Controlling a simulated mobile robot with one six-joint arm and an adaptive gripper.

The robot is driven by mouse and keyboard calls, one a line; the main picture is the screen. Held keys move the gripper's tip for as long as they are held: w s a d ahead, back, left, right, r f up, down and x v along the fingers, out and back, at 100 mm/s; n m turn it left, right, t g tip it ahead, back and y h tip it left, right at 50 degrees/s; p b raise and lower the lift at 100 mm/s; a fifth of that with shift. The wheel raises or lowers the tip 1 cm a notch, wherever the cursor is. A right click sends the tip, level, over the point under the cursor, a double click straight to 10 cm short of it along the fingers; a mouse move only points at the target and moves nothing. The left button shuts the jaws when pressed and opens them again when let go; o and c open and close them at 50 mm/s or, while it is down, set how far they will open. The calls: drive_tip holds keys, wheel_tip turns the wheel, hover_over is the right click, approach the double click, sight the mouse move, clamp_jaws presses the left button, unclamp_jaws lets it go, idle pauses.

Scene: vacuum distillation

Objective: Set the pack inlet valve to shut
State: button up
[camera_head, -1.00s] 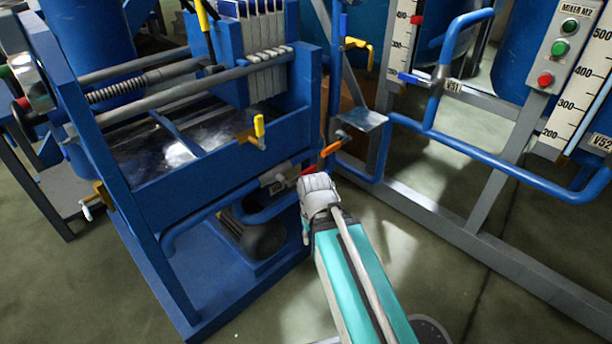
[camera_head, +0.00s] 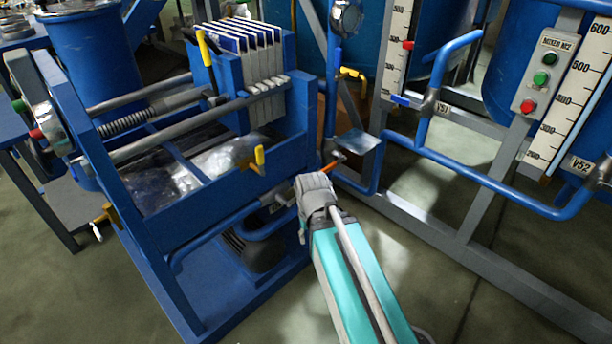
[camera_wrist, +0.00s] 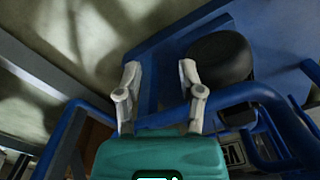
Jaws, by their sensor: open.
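I cannot tell by any label which handle is the pack inlet valve. In the head view, an orange handle (camera_head: 329,167) sits on pipework at the lower right corner of the blue press frame. A yellow handle (camera_head: 259,156) stands upright on the frame's front beam. My gripper (camera_head: 316,192) is just below and left of the orange handle in the picture, covering part of the pipe. In the wrist view my gripper (camera_wrist: 159,72) has its two fingers apart with nothing between them. No valve handle is clear there.
A blue pipe (camera_wrist: 245,92) and a dark round body (camera_wrist: 219,59) lie close to the right finger in the wrist view. A grey stand rail (camera_head: 430,230) and a V51 valve (camera_head: 430,102) are at the right. Open floor (camera_head: 400,280) lies in front.

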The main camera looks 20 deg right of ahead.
wheel_tip(320, 180, up, 15)
drive_tip(key=w+m+p, duration=0.1)
drive_tip(key=p, duration=1.3)
drive_tip(key=w+d+r+m+p, duration=0.1)
drive_tip(key=w+r+m+p, duration=0.6)
drive_tip(key=m, duration=0.4)
drive_tip(key=shift+w+r+p, duration=0.4)
drive_tip(key=shift+w+r, duration=0.2)
drive_tip(key=shift+w, duration=0.2)
drive_tip(key=shift+f, duration=0.2)
wheel_tip(320, 180, down, 13)
drive_tip(key=b, duration=1.3)
drive_tip(key=shift+f+b, duration=0.2)
drive_tip(key=shift+b, duration=0.2)
clamp_jaws()
